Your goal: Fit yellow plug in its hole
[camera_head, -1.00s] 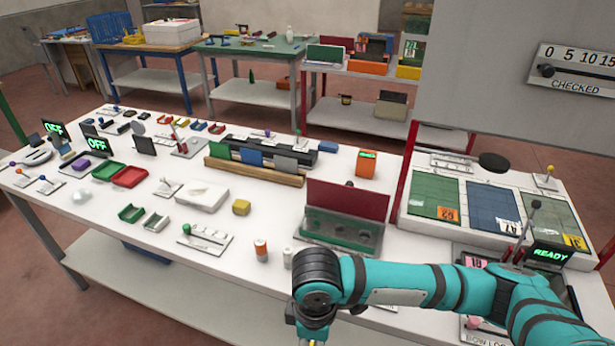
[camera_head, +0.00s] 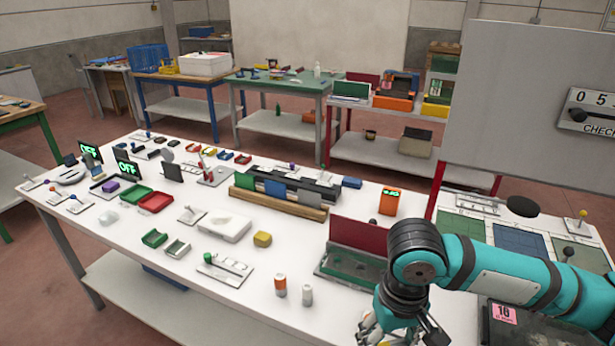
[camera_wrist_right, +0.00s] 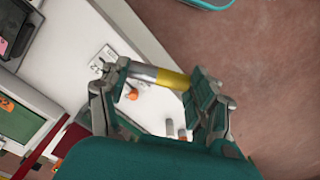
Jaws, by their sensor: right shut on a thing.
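My right gripper (camera_wrist_right: 155,78) is shut on a short cylinder with a yellow end and a silver-grey middle (camera_wrist_right: 172,79), seen in the right wrist view; this looks like the yellow plug. It is held crosswise between the fingers, above the white table's edge. In the head view the right gripper (camera_head: 400,328) hangs at the bottom, partly cut off, and the plug cannot be made out. A green case with a raised red lid (camera_head: 359,234) stands just behind it, partly covered by my arm. I cannot make out the plug's hole. My left gripper is not in view.
An orange-and-white cylinder (camera_head: 281,286) and a white one (camera_head: 307,295) stand left of my right gripper. A grey panel (camera_head: 540,120) rises at the right.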

